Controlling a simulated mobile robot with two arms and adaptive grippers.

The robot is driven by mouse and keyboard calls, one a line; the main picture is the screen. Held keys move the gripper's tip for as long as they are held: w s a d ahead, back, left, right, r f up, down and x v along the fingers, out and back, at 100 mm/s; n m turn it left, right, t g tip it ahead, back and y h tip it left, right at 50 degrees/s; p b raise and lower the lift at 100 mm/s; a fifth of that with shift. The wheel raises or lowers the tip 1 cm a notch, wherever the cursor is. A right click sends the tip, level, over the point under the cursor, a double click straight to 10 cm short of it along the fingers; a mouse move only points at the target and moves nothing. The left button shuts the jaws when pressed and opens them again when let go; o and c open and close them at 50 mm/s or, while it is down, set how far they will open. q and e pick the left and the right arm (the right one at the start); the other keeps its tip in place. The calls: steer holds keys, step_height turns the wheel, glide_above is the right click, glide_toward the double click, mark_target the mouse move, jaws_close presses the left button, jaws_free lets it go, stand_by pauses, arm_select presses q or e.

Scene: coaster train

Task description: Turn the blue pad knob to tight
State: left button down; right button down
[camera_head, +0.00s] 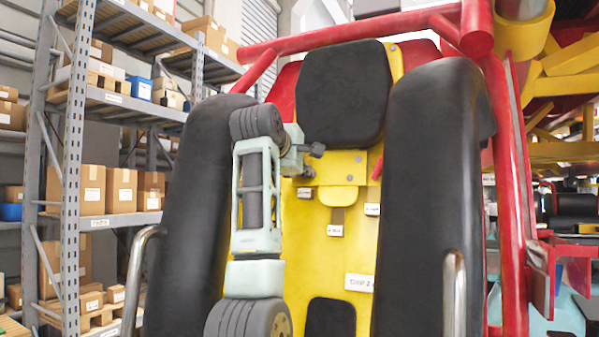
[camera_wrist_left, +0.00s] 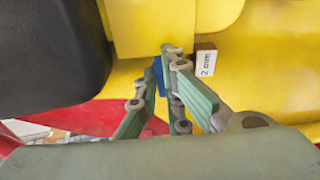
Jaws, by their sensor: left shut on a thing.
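The blue pad knob (camera_wrist_left: 158,72) shows in the left wrist view as a small blue piece, mostly hidden by the fingers, against the yellow seat back (camera_wrist_left: 130,75). My left gripper (camera_wrist_left: 168,62) is shut on it, with a green finger on each side. In the head view my left arm rises in front of the seat, and the gripper (camera_head: 312,160) is beside the yellow bracket below the black headrest (camera_head: 345,92). The knob itself is hidden there, so its turn cannot be read. My right gripper is not in view.
Thick black side pads (camera_head: 430,190) flank the yellow seat back. A red tube frame (camera_head: 350,38) surrounds the seat. A small "2 mm" label (camera_wrist_left: 205,62) is right of the knob. Shelves with cardboard boxes (camera_head: 120,190) stand at the left.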

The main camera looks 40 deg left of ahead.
arm_select(q)
steer(key=shift+f+m, duration=0.15)
steer(key=shift+m, duration=0.25)
steer(key=c, duration=2.2)
jaws_free()
steer(key=shift+d, duration=0.15)
steer(key=shift+s, duration=0.1)
steer(key=v, duration=1.2)
